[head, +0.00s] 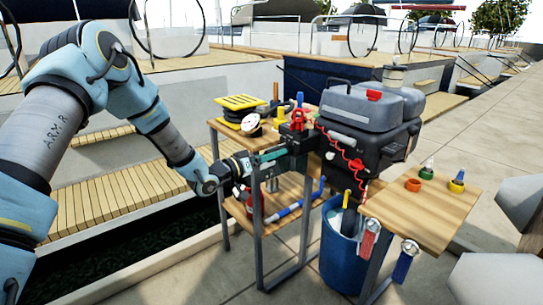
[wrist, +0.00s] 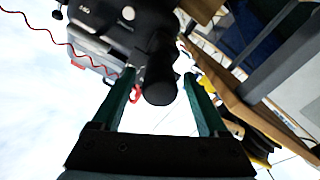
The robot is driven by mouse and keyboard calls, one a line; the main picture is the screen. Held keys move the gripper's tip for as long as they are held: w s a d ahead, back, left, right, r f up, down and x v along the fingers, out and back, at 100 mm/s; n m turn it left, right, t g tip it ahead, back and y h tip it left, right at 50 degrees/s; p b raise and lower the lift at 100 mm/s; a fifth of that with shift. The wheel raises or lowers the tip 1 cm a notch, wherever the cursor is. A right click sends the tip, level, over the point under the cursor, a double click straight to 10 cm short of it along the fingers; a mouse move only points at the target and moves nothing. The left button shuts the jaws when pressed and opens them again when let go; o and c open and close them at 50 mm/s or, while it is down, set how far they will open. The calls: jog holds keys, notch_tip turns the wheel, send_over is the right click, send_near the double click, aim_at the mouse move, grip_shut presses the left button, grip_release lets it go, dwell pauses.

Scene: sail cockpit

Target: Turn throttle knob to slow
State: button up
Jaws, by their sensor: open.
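The outboard motor (head: 372,125) has a dark body and a grey cowl. A black tiller arm (head: 302,141) sticks out from it to the left, towards my gripper (head: 280,153). In the wrist view the rounded black throttle knob (wrist: 159,86) at the tiller's end lies between the two green fingers of my gripper (wrist: 159,74). The fingers are open, with a visible gap on each side of the knob. I cannot read a slow mark in either view. In the head view the knob is largely hidden by my gripper.
A wooden stand (head: 284,208) with a yellow-topped stack (head: 240,102) and small items is close beside my gripper. A red coiled cord (head: 345,152) hangs on the motor. A blue bin (head: 340,262) stands below, and a wooden side table (head: 425,217) holds bottles and rings at right.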

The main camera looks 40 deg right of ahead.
jog(key=shift+a, duration=0.1)
jog(key=a+b, duration=0.1)
jog(key=a, duration=0.9)
jog(key=shift+w+a, duration=0.3)
jog(key=w+a+r+n+t+y+p, duration=0.3)
jog(key=w+a+y, duration=0.35)
jog(key=a, duration=0.55)
jog(key=w+a+r+n+t+y+p, duration=0.15)
jog(key=w+a+t+y, duration=0.45)
jog(key=a, duration=0.6)
jog(key=s+a+r+n+g+y+p, duration=0.2)
jog(key=s+a, duration=0.1)
jog(key=a, duration=0.5)
jog(key=s+a+r+n+g+y+p, duration=0.1)
jog(key=s+a+r+n+y+p, duration=0.1)
jog(key=a, duration=0.6)
jog(key=s+a+r+n+g+y+p, duration=0.1)
jog(key=s+a+r+n+g, duration=0.2)
jog(key=s+a, duration=0.3)
jog(key=s, duration=0.4)
jog(key=shift+s+a+r, duration=0.3)
jog(key=shift+a+r, duration=0.1)
